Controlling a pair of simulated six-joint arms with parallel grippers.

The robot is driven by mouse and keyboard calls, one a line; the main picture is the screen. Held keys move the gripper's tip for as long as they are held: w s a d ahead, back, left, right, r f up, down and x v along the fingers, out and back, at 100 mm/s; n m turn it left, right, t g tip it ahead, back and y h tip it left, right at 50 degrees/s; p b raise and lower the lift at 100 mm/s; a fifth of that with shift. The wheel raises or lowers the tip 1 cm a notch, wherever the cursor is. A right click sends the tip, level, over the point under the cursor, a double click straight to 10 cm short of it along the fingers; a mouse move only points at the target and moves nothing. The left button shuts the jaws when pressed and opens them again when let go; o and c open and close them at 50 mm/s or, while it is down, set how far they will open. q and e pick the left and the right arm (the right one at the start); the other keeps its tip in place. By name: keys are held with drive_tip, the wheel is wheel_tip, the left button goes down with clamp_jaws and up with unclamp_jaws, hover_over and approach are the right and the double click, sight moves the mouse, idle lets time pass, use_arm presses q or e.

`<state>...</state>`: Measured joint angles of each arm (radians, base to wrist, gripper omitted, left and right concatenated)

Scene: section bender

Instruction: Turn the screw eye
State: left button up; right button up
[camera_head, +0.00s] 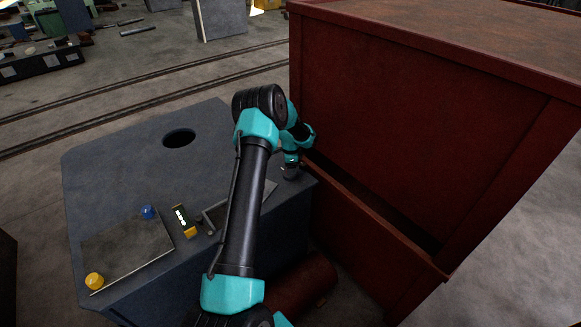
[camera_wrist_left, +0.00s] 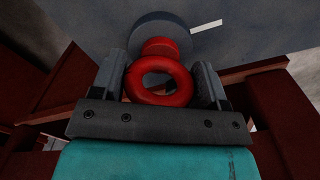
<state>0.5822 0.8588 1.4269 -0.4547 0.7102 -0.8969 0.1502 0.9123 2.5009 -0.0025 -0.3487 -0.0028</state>
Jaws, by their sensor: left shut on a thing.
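The screw eye (camera_wrist_left: 160,82) is a red ring on a short red neck in the left wrist view, set against a round grey disc (camera_wrist_left: 160,28) behind it. My left gripper (camera_wrist_left: 161,84) has one grey jaw on each side of the ring and is shut on it. In the head view my left gripper (camera_head: 290,171) is small at the right edge of the grey-blue bench (camera_head: 130,175), close to the big red cabinet (camera_head: 410,120). The screw eye cannot be made out there. My right gripper is not in view.
The bench carries a blue knob (camera_head: 148,212), a yellow knob (camera_head: 95,281), a small yellow-edged display (camera_head: 183,219) and a round dark hole (camera_head: 179,138). The red cabinet stands close on the right. A dark red cylinder (camera_head: 305,287) lies low beside the bench.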

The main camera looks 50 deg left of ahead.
use_arm(q)
drive_tip(key=n, duration=1.4)
idle(0.4)
drive_tip(key=o, duration=0.9)
drive_tip(key=shift+o, duration=0.2)
drive_tip(key=shift+r, duration=0.1)
wheel_tip(320, 180, up, 17)
drive_tip(key=shift+r, duration=0.1)
